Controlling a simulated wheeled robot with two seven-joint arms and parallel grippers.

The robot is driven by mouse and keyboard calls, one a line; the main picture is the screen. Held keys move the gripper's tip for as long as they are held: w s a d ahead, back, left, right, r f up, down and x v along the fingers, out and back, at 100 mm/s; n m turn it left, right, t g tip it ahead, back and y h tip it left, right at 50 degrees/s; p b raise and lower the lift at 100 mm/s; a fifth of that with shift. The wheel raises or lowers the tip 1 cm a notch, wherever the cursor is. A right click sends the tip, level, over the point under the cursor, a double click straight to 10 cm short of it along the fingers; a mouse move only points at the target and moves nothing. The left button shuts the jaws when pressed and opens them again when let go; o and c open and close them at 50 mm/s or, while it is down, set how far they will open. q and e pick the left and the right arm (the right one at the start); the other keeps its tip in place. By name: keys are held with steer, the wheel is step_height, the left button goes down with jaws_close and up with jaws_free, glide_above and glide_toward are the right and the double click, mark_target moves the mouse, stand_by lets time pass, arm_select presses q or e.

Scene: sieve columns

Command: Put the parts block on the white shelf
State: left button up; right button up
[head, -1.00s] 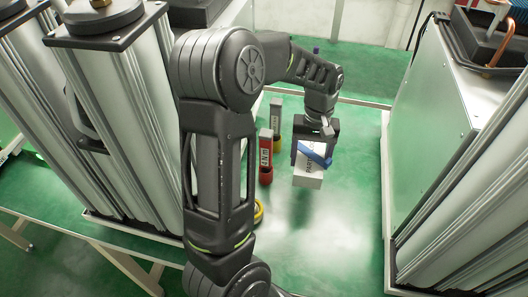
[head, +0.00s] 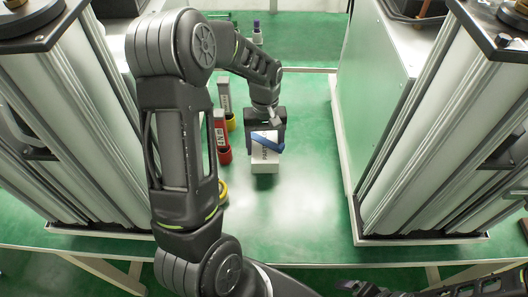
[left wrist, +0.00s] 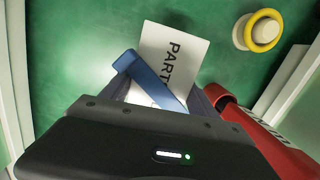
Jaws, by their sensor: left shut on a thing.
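The parts block (head: 264,165) is white with dark lettering and a blue bar across it. My left gripper (head: 265,133) is shut on it, pointing down over the green table. The block also shows in the left wrist view (left wrist: 178,50), its lettering partly covered by the blue bar (left wrist: 150,75). Its upper part is hidden by the gripper. I cannot tell how far its underside is above the table. I cannot make out a white shelf in these views.
A red labelled block (head: 220,130) and a grey block (head: 225,97) stand left of the held block, beside yellow and red rings. Tall silver columns (head: 425,130) flank the green table (head: 300,200). The tabletop right of and in front of the block is clear.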

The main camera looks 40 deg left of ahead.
arm_select(q)
steer(key=shift+f, duration=0.1)
step_height(320, 180, down, 3)
steer(key=shift+f, duration=0.25)
steer(key=shift+f, duration=0.2)
steer(key=o, duration=1.5)
steer(key=shift+r, duration=0.1)
